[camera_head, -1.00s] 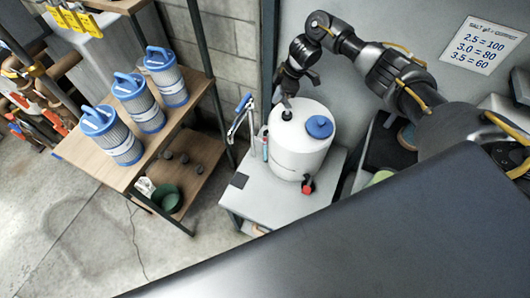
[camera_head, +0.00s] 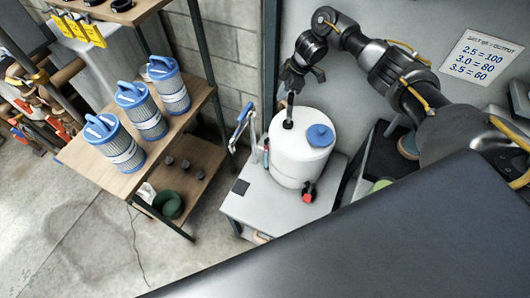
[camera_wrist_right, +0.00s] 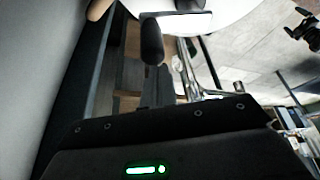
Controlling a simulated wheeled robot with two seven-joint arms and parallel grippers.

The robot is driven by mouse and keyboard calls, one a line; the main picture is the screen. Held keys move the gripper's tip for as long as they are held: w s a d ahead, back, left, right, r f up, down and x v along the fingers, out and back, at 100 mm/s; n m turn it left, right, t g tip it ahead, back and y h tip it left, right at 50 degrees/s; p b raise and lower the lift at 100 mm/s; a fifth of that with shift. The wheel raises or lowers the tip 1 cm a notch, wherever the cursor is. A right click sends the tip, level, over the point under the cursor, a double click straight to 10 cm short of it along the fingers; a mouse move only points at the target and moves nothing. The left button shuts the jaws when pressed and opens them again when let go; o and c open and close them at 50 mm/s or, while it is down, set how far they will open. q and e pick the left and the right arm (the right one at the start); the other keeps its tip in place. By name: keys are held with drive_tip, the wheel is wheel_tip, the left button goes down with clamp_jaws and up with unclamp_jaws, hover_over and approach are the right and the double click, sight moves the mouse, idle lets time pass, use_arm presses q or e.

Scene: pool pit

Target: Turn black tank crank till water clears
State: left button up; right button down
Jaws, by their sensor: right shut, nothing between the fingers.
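The white tank (camera_head: 297,158) with a blue lid (camera_head: 320,135) stands on a grey bench. A dark round fitting (camera_head: 287,125) is on its top, left of the lid. My right gripper (camera_head: 291,97) is shut and empty above this fitting, pointing down. Whether it touches anything there is too small to tell. In the right wrist view a black rounded grip (camera_wrist_right: 152,42) hangs by a grey bar beside the white tank (camera_wrist_right: 235,8); it looks like the crank's handle. A black and red tap (camera_head: 308,193) is low on the tank's front. My left gripper is not in view.
The grey bench (camera_head: 245,205) has a blue-handled tool (camera_head: 243,115) by the tank. A wooden shelf (camera_head: 75,155) with blue-topped filter cartridges (camera_head: 140,110) stands to the left. The back wall carries a paper sign (camera_head: 484,54). Floor at lower left is clear.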

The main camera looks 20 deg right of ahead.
drive_tip(key=r+p, duration=0.2)
drive_tip(key=r, duration=0.1)
drive_tip(key=r+p, duration=0.1)
drive_tip(key=r, duration=0.1)
drive_tip(key=shift+s+p, duration=0.3)
drive_tip(key=shift+p, duration=0.1)
drive_tip(key=shift+a, duration=0.1)
